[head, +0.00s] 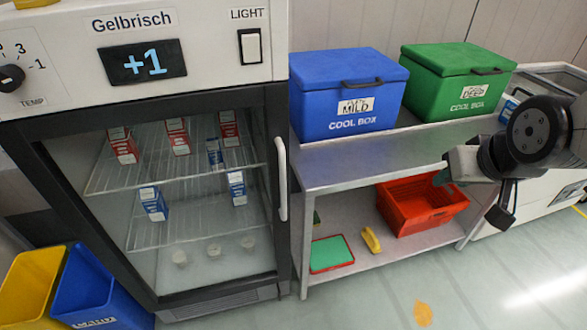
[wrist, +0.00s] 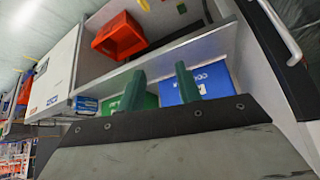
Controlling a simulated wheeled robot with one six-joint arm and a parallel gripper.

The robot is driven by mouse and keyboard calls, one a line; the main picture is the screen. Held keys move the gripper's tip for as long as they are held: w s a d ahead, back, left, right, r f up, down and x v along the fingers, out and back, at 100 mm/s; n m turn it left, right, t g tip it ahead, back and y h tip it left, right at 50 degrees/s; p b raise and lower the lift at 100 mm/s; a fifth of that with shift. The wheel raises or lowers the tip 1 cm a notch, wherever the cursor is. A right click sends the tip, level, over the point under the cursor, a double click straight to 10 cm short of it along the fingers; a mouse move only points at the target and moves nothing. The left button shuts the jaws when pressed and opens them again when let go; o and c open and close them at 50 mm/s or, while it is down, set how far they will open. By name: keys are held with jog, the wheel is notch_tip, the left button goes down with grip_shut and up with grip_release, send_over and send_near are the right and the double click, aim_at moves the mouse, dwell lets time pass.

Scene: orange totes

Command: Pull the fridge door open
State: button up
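The fridge (head: 187,45) stands at the left of the head view. Its glass door (head: 205,250) has a dark frame and is shut. A white upright handle (head: 282,180) is on the door's right edge, and it also shows at the upper right of the wrist view (wrist: 281,32). My gripper (head: 443,172) is well to the right of the handle, in front of the metal table, touching nothing that I can see. In the wrist view, my gripper (wrist: 159,72) shows two green fingers apart with nothing held between them.
A metal table (head: 340,172) stands right of the fridge. It bears a blue cool box (head: 320,75) and a green one (head: 430,62); a red crate (head: 400,222) is on its lower shelf. Blue (head: 95,285) and yellow (head: 30,285) bins stand at lower left. The floor in front is mostly clear.

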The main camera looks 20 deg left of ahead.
jog(key=w+a+f+n+t+y, duration=0.2)
jog(key=w+a+f, duration=0.3)
jog(key=a, duration=0.4)
jog(key=n+t+y, duration=0.4)
jog(key=t+y, duration=0.1)
jog(key=y, duration=0.3)
send_near(284, 172)
jog(key=x, duration=1)
jog(key=shift+w+a, duration=0.3)
grip_shut()
